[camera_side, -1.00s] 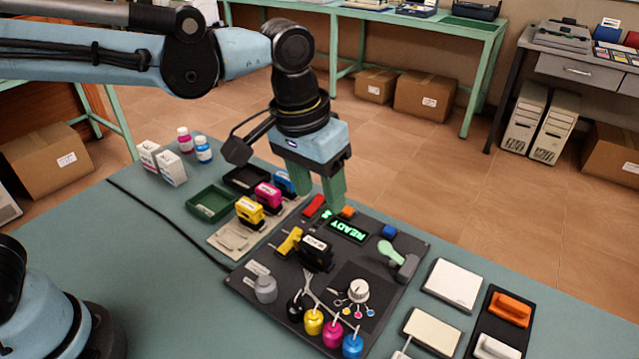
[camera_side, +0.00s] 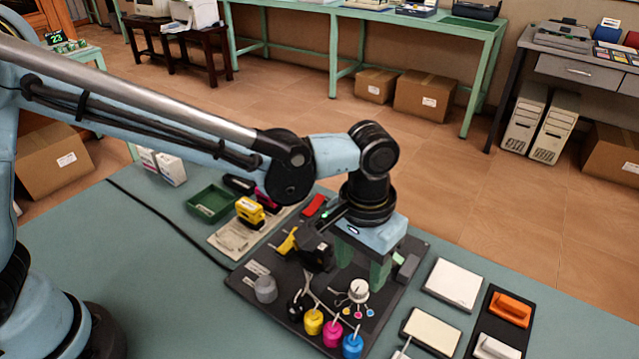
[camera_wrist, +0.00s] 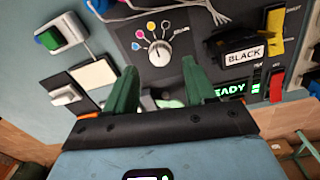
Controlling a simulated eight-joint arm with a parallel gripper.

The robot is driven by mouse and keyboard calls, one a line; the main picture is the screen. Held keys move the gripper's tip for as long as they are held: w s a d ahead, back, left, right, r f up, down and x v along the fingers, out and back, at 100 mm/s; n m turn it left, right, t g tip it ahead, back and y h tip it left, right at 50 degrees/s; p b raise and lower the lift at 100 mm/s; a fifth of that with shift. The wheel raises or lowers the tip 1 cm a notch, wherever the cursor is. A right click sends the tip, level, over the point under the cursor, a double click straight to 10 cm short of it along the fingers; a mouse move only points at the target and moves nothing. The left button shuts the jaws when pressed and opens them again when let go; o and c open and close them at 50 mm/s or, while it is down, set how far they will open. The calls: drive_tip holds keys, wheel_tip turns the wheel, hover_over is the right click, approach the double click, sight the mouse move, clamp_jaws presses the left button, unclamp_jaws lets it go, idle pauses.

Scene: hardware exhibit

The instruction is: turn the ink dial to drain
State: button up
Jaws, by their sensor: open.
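The ink dial (camera_side: 358,290) is a white ribbed knob on the dark panel, in the lower middle of the side view. In the wrist view the dial (camera_wrist: 159,53) shows a ring of coloured dots around its upper left and a small label at its right, too small to read surely. My gripper (camera_side: 361,272) is above the panel just behind the dial, fingers pointing down. In the wrist view my gripper (camera_wrist: 158,80) has its two green fingers apart, with nothing between them, and the dial lies just beyond the tips. I cannot tell whether they touch it.
A black cartridge block (camera_wrist: 240,47) marked BLACK stands beside the dial. A yellow switch (camera_wrist: 275,28) and red switch (camera_wrist: 276,84) are close by. Yellow (camera_side: 313,322), magenta (camera_side: 333,334) and blue (camera_side: 352,346) bottles line the panel's front edge. A white pad (camera_side: 452,283) lies to the right.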

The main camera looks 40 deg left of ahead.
sight(360, 286)
drive_tip(key=shift+f, duration=2.1)
clamp_jaws()
drive_tip(key=shift+m, duration=0.4)
drive_tip(key=m, duration=0.5)
drive_tip(key=shift+m, duration=0.3)
drive_tip(key=m, duration=0.5)
drive_tip(key=shift+d, duration=0.1)
drive_tip(key=shift+m, duration=0.4)
